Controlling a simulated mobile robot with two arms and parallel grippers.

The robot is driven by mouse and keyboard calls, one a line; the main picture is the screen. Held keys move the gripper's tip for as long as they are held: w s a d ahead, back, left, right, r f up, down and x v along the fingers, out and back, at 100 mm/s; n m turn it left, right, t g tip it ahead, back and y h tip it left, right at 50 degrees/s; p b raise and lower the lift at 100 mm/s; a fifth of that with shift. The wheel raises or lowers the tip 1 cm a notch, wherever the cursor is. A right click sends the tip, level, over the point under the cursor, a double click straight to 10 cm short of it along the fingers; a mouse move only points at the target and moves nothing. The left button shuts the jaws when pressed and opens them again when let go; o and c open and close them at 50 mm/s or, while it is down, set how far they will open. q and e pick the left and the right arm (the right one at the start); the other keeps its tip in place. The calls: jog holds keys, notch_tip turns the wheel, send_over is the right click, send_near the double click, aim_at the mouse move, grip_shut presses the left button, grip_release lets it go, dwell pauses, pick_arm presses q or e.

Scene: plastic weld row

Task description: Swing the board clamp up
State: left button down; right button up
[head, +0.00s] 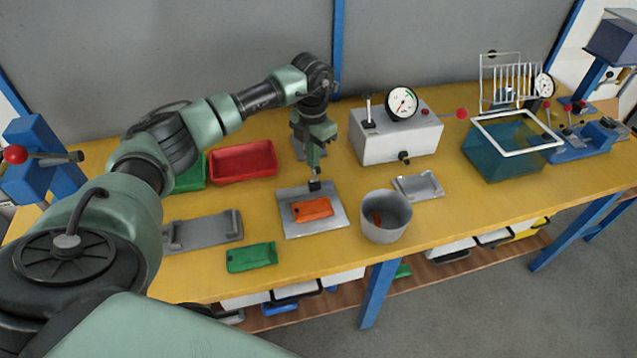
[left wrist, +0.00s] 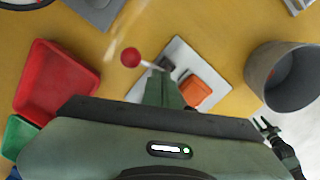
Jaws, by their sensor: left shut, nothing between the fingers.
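The board clamp shows in the left wrist view as a dark block (left wrist: 167,63) on the grey plate's edge, with a rod out to a red ball knob (left wrist: 131,57). In the head view only its dark block (head: 315,185) shows, at the far edge of the plate (head: 330,221); the knob is hidden there. An orange board (head: 312,209) lies flat on the plate. My left gripper (head: 313,168) is shut and empty, pointing down just above the clamp block; I cannot tell whether it touches. A dark gripper, seemingly my right (left wrist: 268,128), shows small in the left wrist view.
A grey pot (head: 386,218) stands right of the plate, with a small metal tray (head: 418,186) beyond. A gauge box (head: 395,138) is behind. Red (head: 243,162) and green (head: 190,175) bins, a grey fixture (head: 205,232) and a green board (head: 251,257) are left.

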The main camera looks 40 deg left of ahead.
pick_arm(q)
jog(key=shift+s+d+r, duration=0.1)
jog(key=shift+s+d+p, duration=0.35)
jog(key=shift+d+p, duration=0.05)
jog(key=shift+p, duration=0.05)
notch_tip(320, 180, up, 7)
jog(key=p, duration=0.4)
jog(key=shift+p, duration=0.3)
